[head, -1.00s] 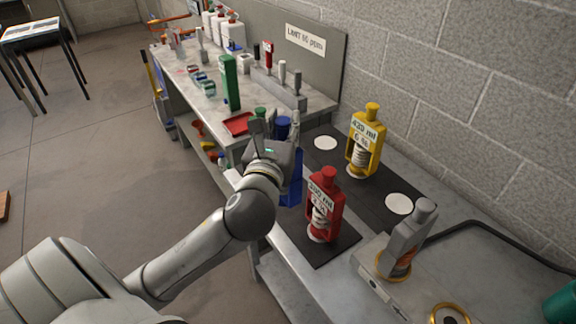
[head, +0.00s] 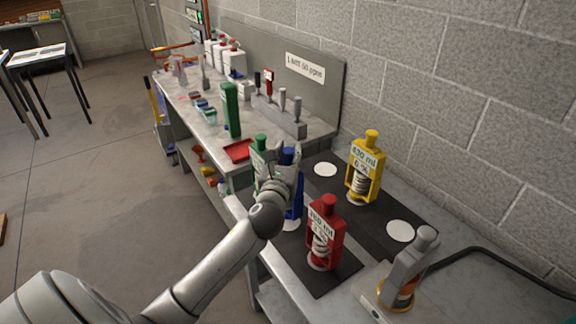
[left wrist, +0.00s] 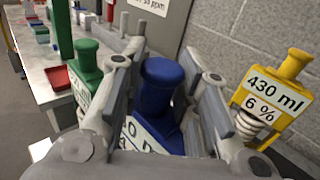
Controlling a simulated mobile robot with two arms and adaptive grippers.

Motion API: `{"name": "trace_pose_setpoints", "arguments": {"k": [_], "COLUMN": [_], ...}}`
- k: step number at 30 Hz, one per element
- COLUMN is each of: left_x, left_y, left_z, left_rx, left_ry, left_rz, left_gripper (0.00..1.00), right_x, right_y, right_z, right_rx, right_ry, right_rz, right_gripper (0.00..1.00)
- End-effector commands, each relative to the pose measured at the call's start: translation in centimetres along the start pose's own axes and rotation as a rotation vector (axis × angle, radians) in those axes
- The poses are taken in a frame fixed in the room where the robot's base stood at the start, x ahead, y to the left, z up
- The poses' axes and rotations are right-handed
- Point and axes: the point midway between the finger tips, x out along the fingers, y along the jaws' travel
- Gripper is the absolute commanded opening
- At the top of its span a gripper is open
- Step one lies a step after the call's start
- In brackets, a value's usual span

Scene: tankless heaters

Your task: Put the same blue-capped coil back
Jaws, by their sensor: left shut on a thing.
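The blue-capped coil (head: 293,208) is in a blue frame with a white label, on the dark mat. In the head view a pale disc edge shows at its foot; I cannot tell whether it rests there. My left gripper (head: 284,168) is shut on it near the top. In the left wrist view the blue cap (left wrist: 160,88) stands between the two fingers (left wrist: 158,100), and the lower body is hidden. My right gripper is not in view.
A red coil (head: 322,236) stands close in front, a yellow coil (head: 366,170) to the right and a green coil (head: 259,152) behind left. Two white discs (head: 325,170) (head: 400,231) are bare.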

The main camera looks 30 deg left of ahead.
Motion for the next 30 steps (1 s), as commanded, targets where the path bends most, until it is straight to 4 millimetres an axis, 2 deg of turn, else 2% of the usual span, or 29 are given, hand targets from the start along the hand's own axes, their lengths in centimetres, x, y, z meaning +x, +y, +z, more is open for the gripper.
{"name": "trace_pose_setpoints", "arguments": {"k": [3, 7, 20, 21, 25, 30], "left_x": [0.1, 0.1, 0.1, 0.1, 0.1, 0.1], "left_y": [0.0, 0.0, 0.0, 0.0, 0.0, 0.0], "left_z": [-1.7, -2.9, -3.4, -3.6, -3.6, -3.6], "left_rx": [-0.002, -0.002, 0.001, 0.001, 0.001, 0.001], "left_ry": [0.003, -0.001, -0.003, 0.003, 0.003, 0.003], "left_rz": [0.001, 0.002, 0.0, 0.001, 0.001, 0.001], "left_gripper": [0.0, 0.0, 0.0, 0.33, 0.5, 0.51], "right_x": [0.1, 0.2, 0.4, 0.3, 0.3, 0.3], "right_y": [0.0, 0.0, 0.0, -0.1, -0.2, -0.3], "right_z": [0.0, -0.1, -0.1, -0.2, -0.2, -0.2], "right_rx": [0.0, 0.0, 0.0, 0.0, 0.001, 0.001], "right_ry": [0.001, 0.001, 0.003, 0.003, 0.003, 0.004], "right_rz": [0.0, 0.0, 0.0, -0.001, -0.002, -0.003], "right_gripper": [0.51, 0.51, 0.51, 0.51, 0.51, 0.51]}}
